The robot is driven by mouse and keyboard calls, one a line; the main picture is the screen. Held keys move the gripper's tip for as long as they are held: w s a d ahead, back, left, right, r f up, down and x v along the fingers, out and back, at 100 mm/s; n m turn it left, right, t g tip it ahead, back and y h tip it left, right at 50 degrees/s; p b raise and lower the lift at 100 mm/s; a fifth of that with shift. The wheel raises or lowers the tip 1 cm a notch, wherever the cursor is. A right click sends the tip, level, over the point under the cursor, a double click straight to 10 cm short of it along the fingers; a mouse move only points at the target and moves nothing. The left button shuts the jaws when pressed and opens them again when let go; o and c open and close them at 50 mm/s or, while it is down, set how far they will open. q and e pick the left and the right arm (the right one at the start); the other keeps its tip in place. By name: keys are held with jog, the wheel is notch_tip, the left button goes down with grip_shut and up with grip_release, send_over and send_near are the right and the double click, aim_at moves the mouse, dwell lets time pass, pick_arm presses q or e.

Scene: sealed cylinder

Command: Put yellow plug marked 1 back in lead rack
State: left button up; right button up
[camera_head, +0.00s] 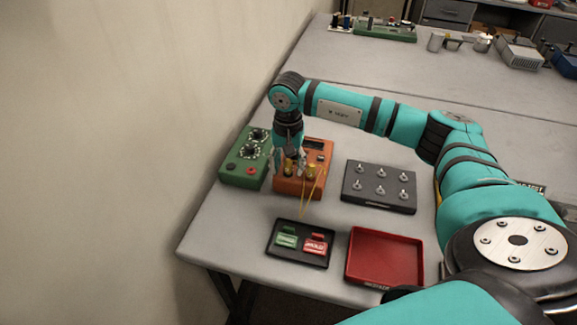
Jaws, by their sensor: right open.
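My right gripper (288,168) points down over the left part of the orange box (318,155), its fingers open around or just beside a yellow plug (289,173). I cannot tell whether they touch it. A second yellow plug (310,172) stands to the right on the same box. A thin yellow lead (305,203) loops from the plugs over the box's front edge. The number marks are too small to read, so I cannot tell which plug is 1. No lead rack is clearly labelled; a dark grey block with several silver pegs (380,187) stands to the right. My left gripper is not in view.
A green box with dials (240,172) stands left of the orange box, near the wall. In front are a black tray (273,247) with green and red items and an empty red tray (385,257). Various equipment lines the far table.

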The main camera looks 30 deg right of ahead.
aim_at(288, 160)
dwell(0.7)
grip_shut()
jog(key=shift+r, duration=0.2)
dwell(0.4)
jog(key=shift+r+p, duration=1.2)
jog(key=shift+r, duration=1.65)
